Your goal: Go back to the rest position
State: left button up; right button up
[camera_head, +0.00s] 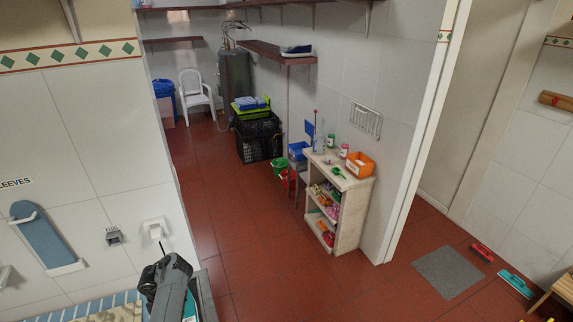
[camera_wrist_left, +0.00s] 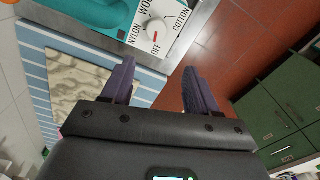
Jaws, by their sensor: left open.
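In the head view my left gripper (camera_head: 165,270) is at the bottom, near the tiled wall on the left. In the left wrist view its two dark fingers (camera_wrist_left: 158,82) are apart, with nothing seen between them. Beyond the fingertips is a teal thing with a white dial (camera_wrist_left: 158,28) marked nylon, cotton and off. It sits on a grey metal surface (camera_wrist_left: 205,38); no contact with the fingers is seen. A beige stone-like slab (camera_wrist_left: 75,85) lies on the blue and white striped surface at left. My right gripper is in neither view.
A blue sleeve board (camera_head: 42,238) is on the left wall. A cream shelf unit (camera_head: 350,200) with an orange bin (camera_head: 360,164) stands across the red floor (camera_head: 245,250). Green cabinets (camera_wrist_left: 285,105) show right in the wrist view. A grey mat (camera_head: 447,272) lies at right.

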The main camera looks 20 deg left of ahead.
pick_arm(q)
jog(key=s+a+f+m+g+y+p, duration=0.1)
jog(key=s+a+f+m+g+y, duration=0.15)
jog(key=s, duration=0.85)
jog(key=s+a+f+m+g+y+p, duration=0.1)
jog(key=s+a+f+m+y, duration=0.15)
jog(key=s, duration=0.75)
jog(key=w+d+r+m+t+h+p, duration=0.1)
jog(key=w+d+r+m+t, duration=0.2)
jog(key=d+m, duration=0.75)
jog(key=w+d+r+m+t+h+p, duration=0.1)
jog(key=d+r+m+t+h, duration=0.15)
jog(key=d+r+m, duration=0.8)
jog(key=d+r+m+t+h, duration=0.1)
jog(key=d+r+m, duration=0.2)
jog(key=d, duration=0.5)
jog(key=d+r+m+t, duration=0.1)
jog(key=d+r+m, duration=0.2)
jog(key=d, duration=0.5)
jog(key=shift+w+d+r+h, duration=0.25)
jog(key=shift+r+h, duration=0.1)
jog(key=shift+r, duration=0.25)
